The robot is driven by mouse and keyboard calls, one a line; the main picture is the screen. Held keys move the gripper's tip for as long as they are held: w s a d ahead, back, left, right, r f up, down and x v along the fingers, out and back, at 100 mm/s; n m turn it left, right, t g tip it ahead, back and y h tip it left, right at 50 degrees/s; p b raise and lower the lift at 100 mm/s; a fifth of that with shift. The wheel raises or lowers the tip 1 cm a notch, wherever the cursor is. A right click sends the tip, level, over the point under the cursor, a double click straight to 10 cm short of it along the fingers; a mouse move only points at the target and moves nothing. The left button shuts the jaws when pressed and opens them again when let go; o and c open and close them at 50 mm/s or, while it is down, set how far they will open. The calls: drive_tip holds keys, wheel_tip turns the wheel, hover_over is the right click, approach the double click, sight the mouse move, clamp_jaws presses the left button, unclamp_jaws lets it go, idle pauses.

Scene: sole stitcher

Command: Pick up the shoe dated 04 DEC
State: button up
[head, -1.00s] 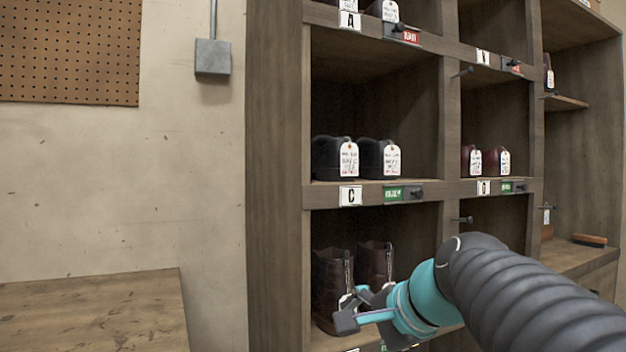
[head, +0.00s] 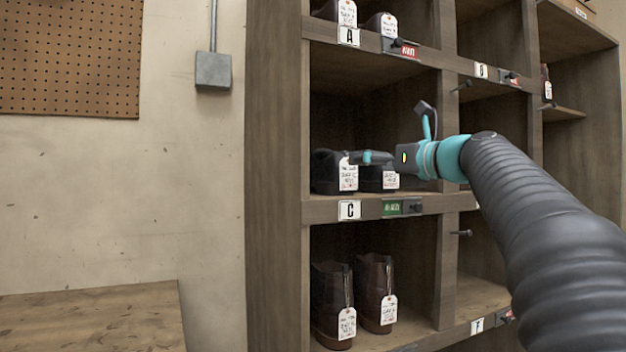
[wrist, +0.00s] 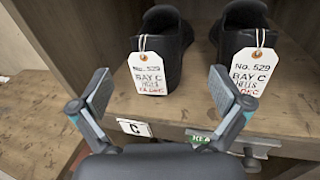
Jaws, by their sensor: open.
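Two black shoes stand side by side in bay C, heels outward: the left shoe (head: 325,170) (wrist: 172,65) and the right shoe (head: 370,181) (wrist: 222,38). Each has a white tag reading No. 529, BAY C, HEELS, with a red date: the left tag (wrist: 150,72) and the right tag (wrist: 247,73). Both dates end in DEC; I cannot read the day numbers surely. My gripper (head: 400,132) (wrist: 158,86) is open and empty in front of bay C. In the wrist view its fingers stand apart, with the left shoe seen between them. In the head view it partly covers the right shoe.
The bay C shelf edge carries a C label (head: 349,210) and a green plate (head: 392,208). Tall brown boots (head: 374,285) stand in the bay below, and tagged shoes above. The cubby's left wall (head: 306,150) and the divider (head: 447,110) bound the bay.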

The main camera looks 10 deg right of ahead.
sight(338, 162)
drive_tip(key=x, duration=0.4)
drive_tip(key=shift+w, duration=0.15)
drive_tip(key=p+x, duration=0.1)
drive_tip(key=x, duration=0.4)
drive_tip(key=shift+a+r, duration=0.15)
drive_tip(key=shift+a, duration=0.05)
drive_tip(key=c, duration=1.6)
